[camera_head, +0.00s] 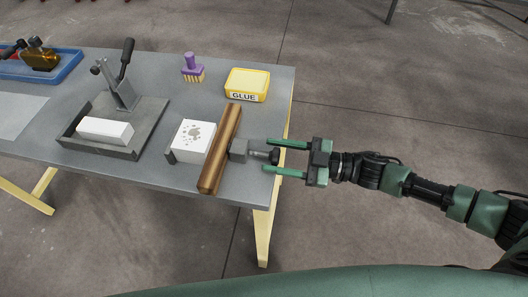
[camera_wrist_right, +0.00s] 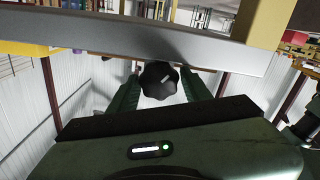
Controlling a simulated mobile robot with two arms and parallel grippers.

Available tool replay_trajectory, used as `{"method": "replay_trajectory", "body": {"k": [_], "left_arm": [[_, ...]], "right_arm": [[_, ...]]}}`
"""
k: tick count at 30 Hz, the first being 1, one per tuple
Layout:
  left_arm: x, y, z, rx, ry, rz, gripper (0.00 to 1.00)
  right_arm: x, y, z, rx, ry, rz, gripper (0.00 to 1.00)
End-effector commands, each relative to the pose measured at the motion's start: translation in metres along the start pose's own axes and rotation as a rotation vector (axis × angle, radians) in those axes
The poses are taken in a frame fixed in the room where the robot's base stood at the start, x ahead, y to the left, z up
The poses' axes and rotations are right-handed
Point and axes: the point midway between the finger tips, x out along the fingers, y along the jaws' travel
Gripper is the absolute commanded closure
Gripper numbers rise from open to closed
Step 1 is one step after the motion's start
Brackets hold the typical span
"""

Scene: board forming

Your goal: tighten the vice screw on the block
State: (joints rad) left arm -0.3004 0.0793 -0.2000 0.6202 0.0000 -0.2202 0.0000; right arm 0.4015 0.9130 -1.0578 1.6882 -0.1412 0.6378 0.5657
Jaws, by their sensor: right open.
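The vice stands at the table's right edge, its dark end plate (camera_head: 170,156) left of a white block (camera_head: 193,137) with grey specks on top. A long brown bar (camera_head: 220,150) lies against the block's right side. Right of the bar are a grey screw housing (camera_head: 240,149) and the dark screw knob (camera_head: 272,156). My right gripper (camera_head: 266,156) comes from the right, open, with a green finger on each side of the knob. In the right wrist view the lobed knob (camera_wrist_right: 159,79) sits between the fingers, with gaps visible. My left gripper is out of view.
A yellow glue box (camera_head: 247,84) and a purple brush (camera_head: 192,68) stand behind the vice. A lever press (camera_head: 120,90) with a white block (camera_head: 105,131) is to the left. A blue tray (camera_head: 68,68) is at the far left. The table edge (camera_wrist_right: 150,35) crosses the wrist view.

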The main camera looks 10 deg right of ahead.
Motion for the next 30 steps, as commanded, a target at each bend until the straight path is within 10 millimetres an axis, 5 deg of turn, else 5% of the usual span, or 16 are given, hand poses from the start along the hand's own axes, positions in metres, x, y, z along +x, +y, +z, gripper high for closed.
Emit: {"method": "replay_trajectory", "body": {"k": [6, 16, 17, 22, 30], "left_arm": [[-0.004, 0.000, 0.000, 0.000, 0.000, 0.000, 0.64], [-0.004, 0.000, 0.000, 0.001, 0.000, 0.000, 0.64], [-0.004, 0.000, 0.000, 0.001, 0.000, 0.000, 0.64], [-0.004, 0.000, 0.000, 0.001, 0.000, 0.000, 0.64], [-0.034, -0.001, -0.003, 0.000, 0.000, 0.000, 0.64]], "right_arm": [[0.026, 0.000, 0.000, 0.001, -0.001, 0.000, 0.51], [0.032, 0.000, 0.001, 0.001, -0.001, 0.000, 0.51], [0.032, 0.000, 0.001, 0.001, -0.001, 0.000, 0.54], [0.031, 0.000, 0.001, 0.001, -0.001, 0.000, 1.00], [0.031, 0.004, -0.006, 0.204, -0.004, 0.000, 1.00]]}}
